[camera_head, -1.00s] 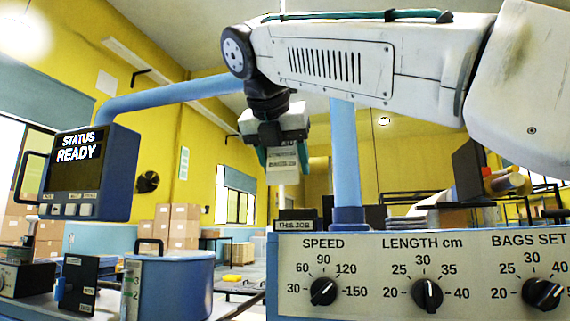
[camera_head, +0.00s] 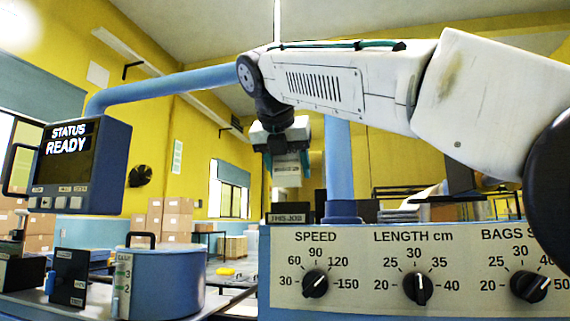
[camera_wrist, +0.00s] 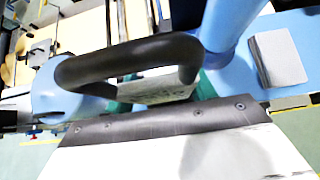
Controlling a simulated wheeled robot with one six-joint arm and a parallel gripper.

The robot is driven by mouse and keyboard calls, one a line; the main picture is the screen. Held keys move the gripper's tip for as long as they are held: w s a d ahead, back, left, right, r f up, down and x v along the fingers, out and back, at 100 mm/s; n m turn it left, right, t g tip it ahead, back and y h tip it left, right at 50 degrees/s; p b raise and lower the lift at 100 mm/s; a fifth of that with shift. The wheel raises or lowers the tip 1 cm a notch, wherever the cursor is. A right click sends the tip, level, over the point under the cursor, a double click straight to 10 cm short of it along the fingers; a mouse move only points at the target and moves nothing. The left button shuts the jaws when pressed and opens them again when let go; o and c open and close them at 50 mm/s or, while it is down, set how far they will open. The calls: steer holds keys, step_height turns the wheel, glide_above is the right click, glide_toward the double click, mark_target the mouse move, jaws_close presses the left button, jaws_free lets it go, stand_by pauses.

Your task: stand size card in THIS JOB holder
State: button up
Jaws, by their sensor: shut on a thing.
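The size card (camera_head: 287,174) is a small pale card with dark print, upright in the head view. My gripper (camera_head: 289,157), with teal fingers, is shut on it and holds it in the air. The THIS JOB holder (camera_head: 288,216) is a dark labelled block on the top edge of the control panel. In the head view the card is above the holder in the picture, with a gap between; its depth relative to the holder is unclear. In the wrist view the card (camera_wrist: 155,88) shows partly behind a dark loop, between the teal fingers. I cannot make out the holder there.
A blue post (camera_head: 339,170) rises close to the right of the card and holder. The control panel (camera_head: 390,272) has several knobs. A status monitor (camera_head: 77,165) hangs at left above a blue pot (camera_head: 165,283). A grey block (camera_wrist: 278,58) lies on the blue surface.

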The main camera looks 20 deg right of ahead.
mark_target(286, 168)
steer(key=shift+w+d+f, duration=0.15)
steer(key=shift+w+d, duration=0.7)
steer(key=shift+w, duration=0.3)
steer(key=shift+f, duration=1.85)
steer(key=shift+f, duration=0.35)
steer(key=o, duration=1.1)
steer(key=shift+v, duration=3.95)
steer(key=shift+w, duration=0.1)
